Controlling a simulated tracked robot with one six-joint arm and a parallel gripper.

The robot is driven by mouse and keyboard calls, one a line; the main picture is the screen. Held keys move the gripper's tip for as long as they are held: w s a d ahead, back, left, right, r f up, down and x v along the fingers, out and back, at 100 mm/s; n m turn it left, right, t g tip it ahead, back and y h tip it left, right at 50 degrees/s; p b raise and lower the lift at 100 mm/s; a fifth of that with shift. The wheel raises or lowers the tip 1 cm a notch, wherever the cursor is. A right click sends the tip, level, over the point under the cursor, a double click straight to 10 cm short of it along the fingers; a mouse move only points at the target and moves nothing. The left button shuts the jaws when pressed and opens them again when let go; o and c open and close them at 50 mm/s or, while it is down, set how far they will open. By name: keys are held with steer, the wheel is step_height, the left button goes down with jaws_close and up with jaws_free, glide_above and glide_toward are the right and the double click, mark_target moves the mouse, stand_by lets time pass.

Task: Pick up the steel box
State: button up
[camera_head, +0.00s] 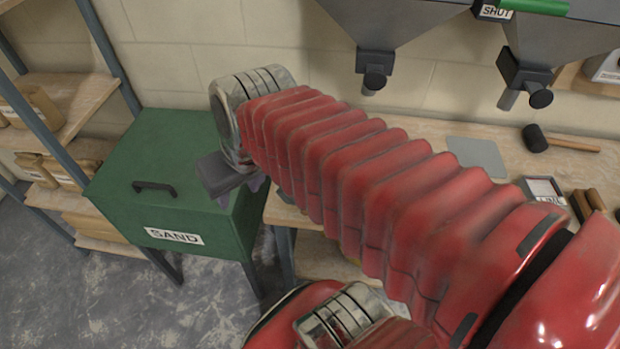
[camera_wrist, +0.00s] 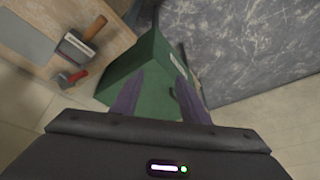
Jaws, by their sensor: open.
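No thing in view is clearly a steel box. A small dark-rimmed box with a pale inside or top (camera_head: 543,190) sits on the bench at the right in the head view, partly hidden by my red arm; I cannot tell whether it is steel. My gripper (camera_head: 245,186) is at the left end of the arm, over the right edge of the green sand bin. In the wrist view my gripper (camera_wrist: 162,78) has its two purple fingers apart, with nothing between them but the bin behind.
The green bin (camera_head: 150,165) marked SAND has a closed lid with a black handle. The wooden bench (camera_head: 440,128) carries a grey plate (camera_head: 478,155), a black mallet (camera_head: 537,139) and brown blocks (camera_head: 588,204). A red-handled tool (camera_wrist: 72,78) lies near the bin. Hoppers (camera_head: 392,25) hang above.

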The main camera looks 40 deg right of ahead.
steer(key=s+d+f+m+y, duration=0.1)
steer(key=d+f+m, duration=0.2)
steer(key=d, duration=0.5)
steer(key=s+d+f+m+y, duration=0.1)
steer(key=d+f+m, duration=0.2)
steer(key=d, duration=0.6)
steer(key=s+d+f+m+y, duration=0.1)
steer(key=d+f, duration=0.3)
steer(key=d, duration=0.5)
steer(key=shift+d+m+t+y, duration=0.2)
steer(key=shift+m+t+y, duration=0.3)
steer(key=shift+m, duration=0.4)
steer(key=shift+w, duration=0.1)
steer(key=x, duration=0.8)
steer(key=shift+a+f, duration=0.2)
steer(key=shift+a, duration=0.05)
steer(key=shift+s+x, duration=0.15)
steer(key=shift+x, duration=1.15)
steer(key=shift+s+x, duration=0.15)
steer(key=shift+x, duration=1.15)
steer(key=shift+a+f, duration=0.1)
steer(key=shift+a, duration=0.05)
steer(key=shift+c, duration=0.6)
